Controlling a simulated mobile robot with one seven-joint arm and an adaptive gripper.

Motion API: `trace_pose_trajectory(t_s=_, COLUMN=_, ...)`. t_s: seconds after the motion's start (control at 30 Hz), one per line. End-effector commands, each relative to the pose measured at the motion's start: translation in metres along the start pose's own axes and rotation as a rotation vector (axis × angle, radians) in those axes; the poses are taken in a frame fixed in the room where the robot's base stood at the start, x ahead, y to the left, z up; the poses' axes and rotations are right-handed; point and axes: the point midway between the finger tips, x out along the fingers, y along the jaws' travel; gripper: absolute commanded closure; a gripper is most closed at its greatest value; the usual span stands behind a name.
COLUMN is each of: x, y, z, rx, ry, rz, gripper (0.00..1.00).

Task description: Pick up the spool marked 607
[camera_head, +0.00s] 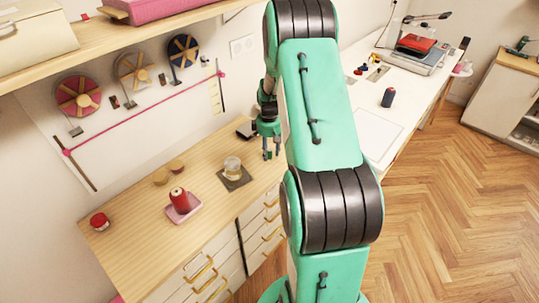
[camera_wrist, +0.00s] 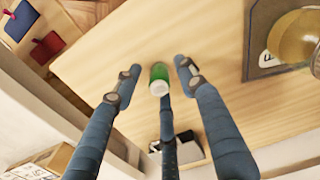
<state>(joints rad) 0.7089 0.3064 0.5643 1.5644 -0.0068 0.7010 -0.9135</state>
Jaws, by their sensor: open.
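A small green cylinder with a pale end, perhaps a spool (camera_wrist: 159,72), stands on the wooden counter in the wrist view. It shows between the fingertips of my gripper (camera_head: 270,153), which is open and points down over the counter. I cannot tell how far below the tips it is, and no marking on it can be read. A red spool (camera_head: 180,199) stands on a pink tray, and a dark spool (camera_head: 388,97) stands on the white table. The number 607 is not readable on any of them.
A jar (camera_head: 232,165) stands on a dark square mat (camera_head: 245,182), close to my gripper. A shelf (camera_head: 95,45) overhangs the back. The front counter is partly clear.

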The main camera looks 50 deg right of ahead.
Motion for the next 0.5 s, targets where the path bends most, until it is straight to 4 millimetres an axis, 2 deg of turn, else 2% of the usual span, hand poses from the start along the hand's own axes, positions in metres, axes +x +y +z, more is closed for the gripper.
trace_pose_trajectory(t_s=0.33, x=-0.0002, y=0.0000, z=0.0000, rx=0.000, ry=0.000, rz=0.000, gripper=0.61)
trace_pose_trajectory(t_s=0.5, x=-0.0002, y=0.0000, z=0.0000, rx=0.000, ry=0.000, rz=0.000, gripper=0.95)
